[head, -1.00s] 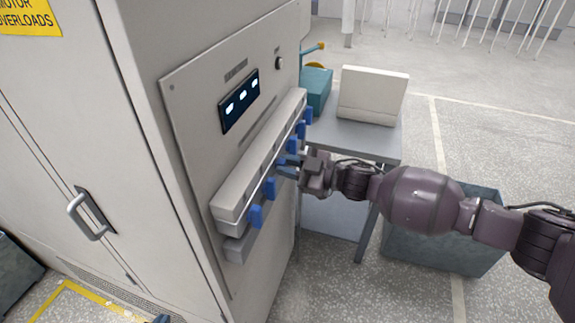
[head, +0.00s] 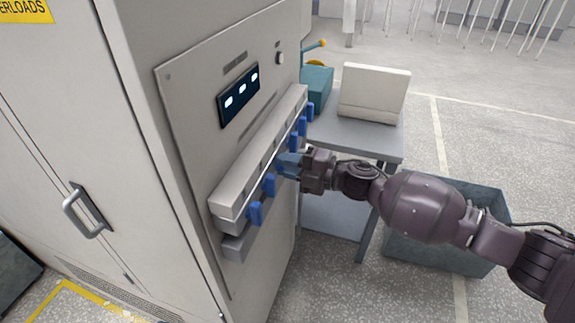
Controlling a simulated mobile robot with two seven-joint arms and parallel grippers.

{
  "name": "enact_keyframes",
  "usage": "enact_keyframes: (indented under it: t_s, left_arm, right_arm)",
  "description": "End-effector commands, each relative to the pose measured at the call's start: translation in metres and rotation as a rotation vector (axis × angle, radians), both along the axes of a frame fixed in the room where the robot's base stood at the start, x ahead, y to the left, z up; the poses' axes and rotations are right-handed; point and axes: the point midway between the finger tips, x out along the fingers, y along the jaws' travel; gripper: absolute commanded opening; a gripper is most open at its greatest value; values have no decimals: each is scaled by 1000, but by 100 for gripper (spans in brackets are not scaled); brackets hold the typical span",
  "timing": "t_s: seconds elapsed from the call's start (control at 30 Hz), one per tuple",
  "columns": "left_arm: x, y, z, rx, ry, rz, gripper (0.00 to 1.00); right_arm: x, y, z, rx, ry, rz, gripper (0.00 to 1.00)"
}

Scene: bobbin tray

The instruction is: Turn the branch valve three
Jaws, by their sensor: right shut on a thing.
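A pale grey manifold bar (head: 245,172) runs along the panel of the tall grey cabinet, with a row of blue valve handles on its front edge. Counting from the near end, the first handle (head: 255,214) and the second handle (head: 269,186) hang free. My right gripper (head: 285,165) comes in from the right and is shut on the third handle along, which its fingers mostly hide. Farther handles (head: 294,142) show beyond the gripper, the last one (head: 310,111) at the far end of the bar. My left gripper is not in view.
A dark display (head: 239,96) with lit marks and a round knob (head: 280,58) sit above the bar. Behind my right arm are a grey table (head: 385,145) with a white box (head: 374,93) and a teal item (head: 316,88), and a blue-grey bin (head: 440,252).

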Motion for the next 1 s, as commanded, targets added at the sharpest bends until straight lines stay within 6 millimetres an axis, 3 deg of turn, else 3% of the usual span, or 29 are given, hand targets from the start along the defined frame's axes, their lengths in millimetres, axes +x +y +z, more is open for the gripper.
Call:
enact_keyframes:
  t_s: [0.4,0.97,1.0]
  left_arm:
    - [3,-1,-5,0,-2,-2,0]
    - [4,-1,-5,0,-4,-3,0]
    - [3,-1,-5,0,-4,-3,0]
  right_arm:
    - [0,0,-2,-57,-174,0,0]
    - [0,0,-2,-64,-199,1,0]
    - [0,0,-2,-64,-199,1,25]
